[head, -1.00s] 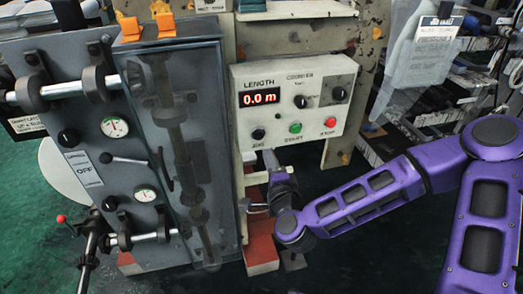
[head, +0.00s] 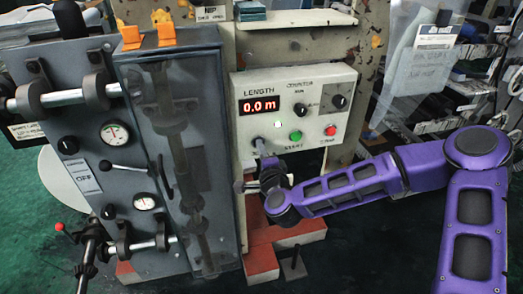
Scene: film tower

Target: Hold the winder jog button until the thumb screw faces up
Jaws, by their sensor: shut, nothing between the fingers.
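The cream control panel (head: 345,112) faces me in the middle of the head view. Its red display reads 0.0 m. My gripper (head: 260,147) is shut and empty, pointing up at the panel's lower left, where the dark jog button was visible earlier. The gripper tip now covers that button, and I cannot tell for certain how far it is pressed. A small white lamp (head: 278,124) is bright just right of the tip. I cannot make out the thumb screw in this view.
A green button (head: 296,136) and a red button (head: 331,130) sit to the right of my gripper. Two dark knobs are above them. A grey cabinet (head: 95,160) with gauges and a clear cover stands close on the left. Red blocks (head: 300,231) lie below.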

